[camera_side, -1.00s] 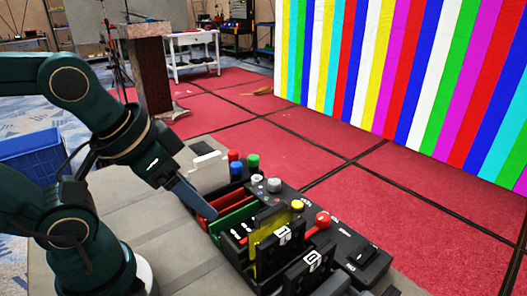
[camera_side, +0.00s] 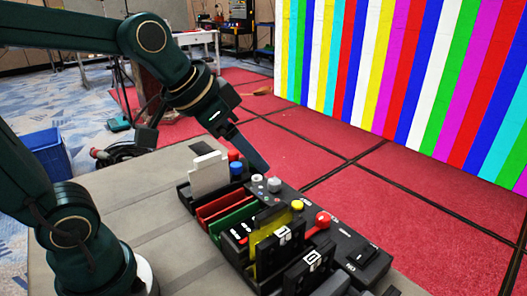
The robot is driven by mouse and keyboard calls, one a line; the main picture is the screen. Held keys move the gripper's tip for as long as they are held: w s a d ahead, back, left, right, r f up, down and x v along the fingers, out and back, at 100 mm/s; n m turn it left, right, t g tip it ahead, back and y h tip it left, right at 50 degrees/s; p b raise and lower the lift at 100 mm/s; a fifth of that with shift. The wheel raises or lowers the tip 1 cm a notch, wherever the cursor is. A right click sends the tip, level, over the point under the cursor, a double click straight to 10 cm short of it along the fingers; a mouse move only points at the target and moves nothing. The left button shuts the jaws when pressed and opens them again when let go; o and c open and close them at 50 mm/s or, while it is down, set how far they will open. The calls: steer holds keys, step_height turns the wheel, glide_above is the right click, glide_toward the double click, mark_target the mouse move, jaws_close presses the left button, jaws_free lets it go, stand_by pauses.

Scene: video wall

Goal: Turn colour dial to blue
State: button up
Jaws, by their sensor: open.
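A black control panel on the table carries two pale knobs side by side, a white knob (camera_side: 257,179) and a grey knob (camera_side: 274,185). Tiny coloured dots show near them; I cannot tell which knob is the colour dial or where it points. My gripper (camera_side: 263,168) points down and to the right, its tips just above and behind the two knobs, apparently apart from them. It is open and holds nothing visible. The video wall (camera_side: 400,85) shows vertical stripes of many colours.
A red button (camera_side: 234,156) and a blue button (camera_side: 236,168) stand left of the gripper. Nearer are red and green slots, upright black cards (camera_side: 280,248), a yellow knob (camera_side: 298,205), a red-knobbed lever (camera_side: 323,219) and a rocker switch (camera_side: 365,254).

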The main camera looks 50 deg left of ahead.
steer(key=w+a+f+g, duration=0.1)
steer(key=w+a+f, duration=0.25)
steer(key=w, duration=0.35)
steer(key=n+g, duration=0.1)
glide_above(274, 182)
steer(key=s, duration=0.2)
step_height(274, 182, down, 6)
steer(key=shift+s+r, duration=0.15)
steer(key=shift+a+f+g, duration=0.1)
steer(key=shift+f+g, duration=0.2)
steer(key=shift+f, duration=0.05)
steer(key=shift+x, duration=2.35)
jaws_close()
